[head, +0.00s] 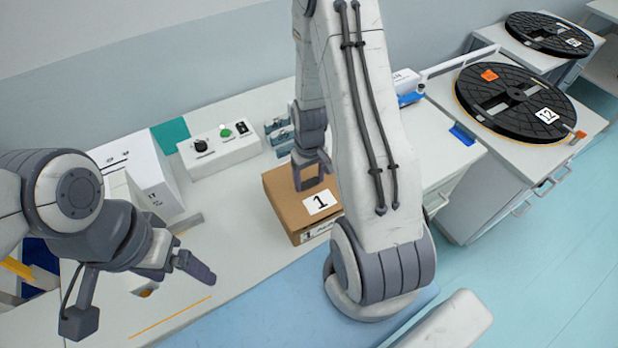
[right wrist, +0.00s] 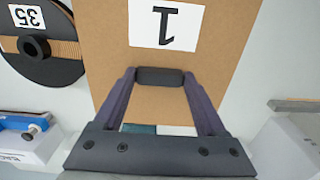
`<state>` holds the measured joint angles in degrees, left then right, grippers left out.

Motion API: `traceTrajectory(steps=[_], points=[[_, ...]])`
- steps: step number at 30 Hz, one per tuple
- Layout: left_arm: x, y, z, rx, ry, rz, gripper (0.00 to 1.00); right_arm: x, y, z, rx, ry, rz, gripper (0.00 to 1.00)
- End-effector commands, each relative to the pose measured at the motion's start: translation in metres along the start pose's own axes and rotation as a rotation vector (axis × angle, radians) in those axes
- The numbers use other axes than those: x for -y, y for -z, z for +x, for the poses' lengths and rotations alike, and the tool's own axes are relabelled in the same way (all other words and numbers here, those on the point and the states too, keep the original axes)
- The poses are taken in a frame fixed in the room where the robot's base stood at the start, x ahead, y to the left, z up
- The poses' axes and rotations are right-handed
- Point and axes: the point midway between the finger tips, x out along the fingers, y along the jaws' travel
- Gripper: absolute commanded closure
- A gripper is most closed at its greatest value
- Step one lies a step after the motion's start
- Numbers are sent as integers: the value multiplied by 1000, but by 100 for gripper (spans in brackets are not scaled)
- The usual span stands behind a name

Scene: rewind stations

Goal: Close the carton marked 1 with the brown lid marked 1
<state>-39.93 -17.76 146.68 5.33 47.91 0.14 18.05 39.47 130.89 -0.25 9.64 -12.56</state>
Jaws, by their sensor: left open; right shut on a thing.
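The brown lid marked 1 (head: 283,192) lies over the carton marked 1 (head: 304,235), whose front label shows just below the lid's edge. The lid looks level and lined up with the carton; I cannot tell whether it is fully pressed down. My right gripper (head: 314,178) is over the lid, shut on it by a dark bar. In the right wrist view the lid (right wrist: 205,95) fills the middle, with the dark bar between the fingertips (right wrist: 160,77). My left gripper (head: 178,268) is open and empty above the table at the left.
A white box (head: 160,185) and a control box with knobs (head: 220,150) stand behind and left of the carton. A blue mat (head: 240,318) lies in front. Reels, one marked 12 (head: 515,103), lie on the right. The wrist view shows a reel marked 35 (right wrist: 45,65).

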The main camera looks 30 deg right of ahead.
Motion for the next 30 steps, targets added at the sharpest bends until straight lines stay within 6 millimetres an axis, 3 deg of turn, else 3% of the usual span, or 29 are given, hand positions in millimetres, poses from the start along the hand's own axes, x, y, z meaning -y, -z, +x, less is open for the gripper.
traceTrajectory(steps=[21, 22, 24, 30], points=[[1, -1, 15, 0, 0, 0, 12, 0, 0, 19, -1, 0, 0, 81], [1, -1, 15, 0, 0, 0, 12, 0, 0, 19, -1, 0, 0, 22], [1, -1, 14, 0, 0, 0, 12, 0, 0, 18, -1, 0, 0, 0], [1, -1, 14, 0, 0, 1, 12, 0, 0, 18, -1, 0, 0, 0]])
